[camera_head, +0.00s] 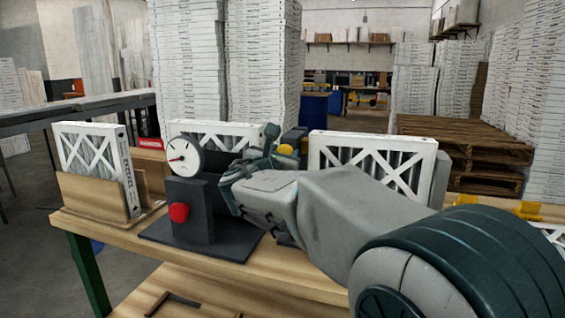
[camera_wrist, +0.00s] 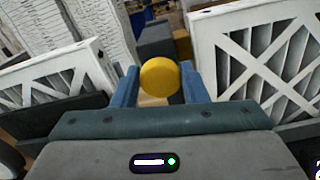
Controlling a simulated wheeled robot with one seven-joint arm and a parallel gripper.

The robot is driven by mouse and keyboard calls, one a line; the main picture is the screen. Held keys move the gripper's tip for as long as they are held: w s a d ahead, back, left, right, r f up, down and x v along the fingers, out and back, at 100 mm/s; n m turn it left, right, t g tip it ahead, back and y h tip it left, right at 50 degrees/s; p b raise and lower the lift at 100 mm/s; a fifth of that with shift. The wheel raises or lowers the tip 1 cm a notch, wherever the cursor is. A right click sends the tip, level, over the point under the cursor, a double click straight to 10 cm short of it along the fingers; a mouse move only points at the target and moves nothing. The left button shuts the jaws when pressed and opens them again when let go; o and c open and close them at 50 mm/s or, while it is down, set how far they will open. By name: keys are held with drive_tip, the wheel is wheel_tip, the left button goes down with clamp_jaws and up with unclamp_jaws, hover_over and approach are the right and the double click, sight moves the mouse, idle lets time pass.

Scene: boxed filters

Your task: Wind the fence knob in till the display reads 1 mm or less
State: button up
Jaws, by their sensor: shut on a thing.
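A round yellow knob (camera_wrist: 159,77) sits between the two blue fingers of my gripper (camera_wrist: 160,86) in the wrist view. My gripper is shut on it. In the head view the yellow knob (camera_head: 286,149) shows small beside my gripper (camera_head: 277,143), behind the dark stand. A round white dial (camera_head: 184,156) with a red needle pointing left tops the dark stand (camera_head: 194,208). Its figures are too small to read. A red knob (camera_head: 179,212) is on the stand's front. Which part is the fence is unclear, as my arm and gripper hide much of the fixture.
A white-framed filter (camera_head: 95,160) stands in a wooden holder (camera_head: 85,196) on the bench's left. Another filter (camera_head: 372,160) stands right, behind my arm; it is close to my gripper in the wrist view (camera_wrist: 260,50). The wooden bench (camera_head: 230,272) has some bare room in front.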

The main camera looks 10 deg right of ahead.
drive_tip(key=shift+s+d+f+m+b, duration=0.1)
drive_tip(key=shift+m+b, duration=2.4)
drive_tip(key=shift+b, duration=0.4)
drive_tip(key=shift+f+m+b, duration=0.1)
drive_tip(key=shift+m+b, duration=2.4)
drive_tip(key=shift+b, duration=0.35)
drive_tip(key=o, duration=0.9)
drive_tip(key=shift+o, duration=0.2)
drive_tip(key=shift+r, duration=0.1)
